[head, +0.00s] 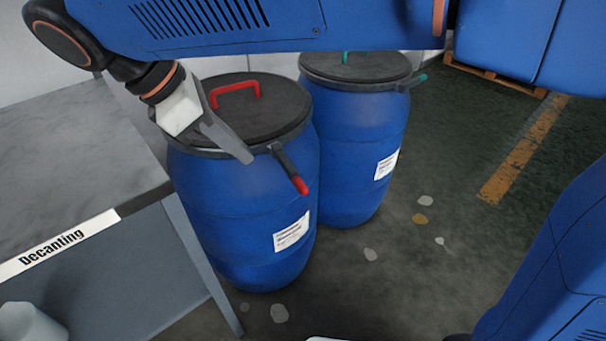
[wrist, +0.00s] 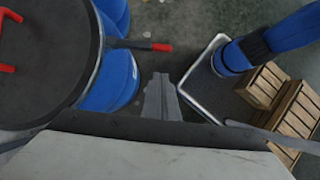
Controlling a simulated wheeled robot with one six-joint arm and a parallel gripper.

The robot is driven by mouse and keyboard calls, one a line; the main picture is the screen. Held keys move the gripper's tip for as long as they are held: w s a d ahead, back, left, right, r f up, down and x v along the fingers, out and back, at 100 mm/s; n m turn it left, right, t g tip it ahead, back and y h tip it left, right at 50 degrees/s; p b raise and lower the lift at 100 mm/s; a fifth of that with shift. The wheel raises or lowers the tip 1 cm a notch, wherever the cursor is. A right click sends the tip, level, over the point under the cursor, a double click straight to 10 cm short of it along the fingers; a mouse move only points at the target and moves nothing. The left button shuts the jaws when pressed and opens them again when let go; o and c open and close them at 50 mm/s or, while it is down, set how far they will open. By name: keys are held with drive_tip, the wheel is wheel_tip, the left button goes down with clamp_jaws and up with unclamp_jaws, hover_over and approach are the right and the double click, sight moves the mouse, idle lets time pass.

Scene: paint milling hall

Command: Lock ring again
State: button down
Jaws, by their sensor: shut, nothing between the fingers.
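The near blue drum (head: 245,215) has a black lid (head: 255,112) with a red handle (head: 235,90) and a dark lock ring around its rim. The ring's lever (head: 287,163), red at the tip, juts out and down from the drum's front right. It also sticks out from the rim in the wrist view (wrist: 138,44). My gripper (head: 246,157) is shut and empty, at the front of the lid's rim, just left of the lever's root. Whether it touches the rim cannot be told. Its shut fingers (wrist: 162,92) appear clear of the lever in the wrist view.
A second blue drum (head: 350,150), with green handle and green-tipped lever, stands close behind right. A grey table (head: 60,150) labelled "Decanting" is at left, with a white container (head: 32,322) below. Wooden crates (wrist: 270,82) show at right in the wrist view. The floor right is open.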

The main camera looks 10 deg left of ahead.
drive_tip(key=shift+s+a, duration=0.35)
drive_tip(key=shift+s, duration=0.05)
approach(289, 169)
drive_tip(key=s+d+f, duration=0.4)
drive_tip(key=f, duration=0.1)
drive_tip(key=shift+w+d+f, duration=0.2)
drive_tip(key=shift+w+f, duration=0.25)
drive_tip(key=shift+w, duration=0.05)
idle(0.3)
